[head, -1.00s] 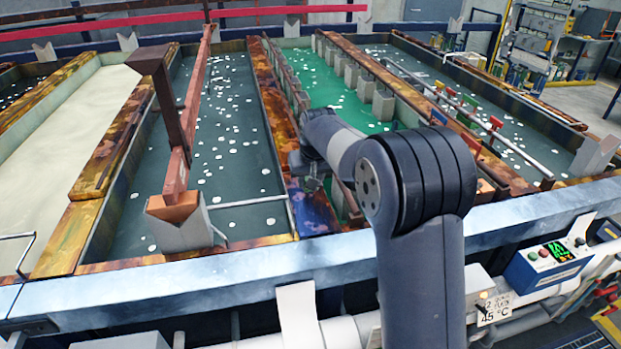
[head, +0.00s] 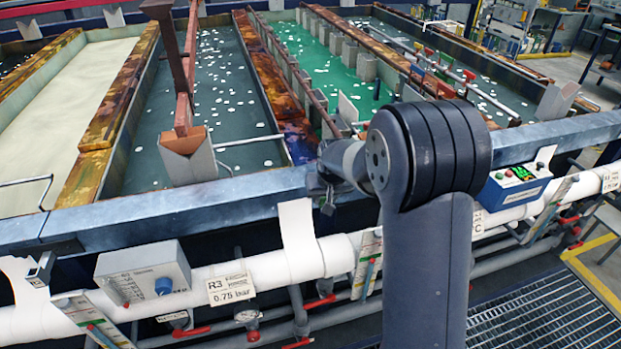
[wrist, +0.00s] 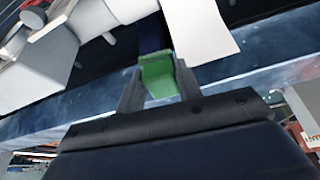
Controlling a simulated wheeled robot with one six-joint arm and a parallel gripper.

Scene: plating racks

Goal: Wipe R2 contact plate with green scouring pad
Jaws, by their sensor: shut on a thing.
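The green scouring pad (wrist: 158,75) is between the two fingers of my gripper (wrist: 160,88) in the wrist view. The fingers are shut on it, one on each side. A V-shaped grey support with a copper-coloured block (head: 187,140) stands at the front of the left-middle tank, under a reddish bar. I cannot tell which contact plate is R2.
A blue-grey rail (head: 250,185) runs along the tank front. Below it are a white pipe (head: 330,255), a grey control box (head: 143,272) and a tag reading R3 (head: 231,289). Floor grating (head: 540,305) lies at lower right.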

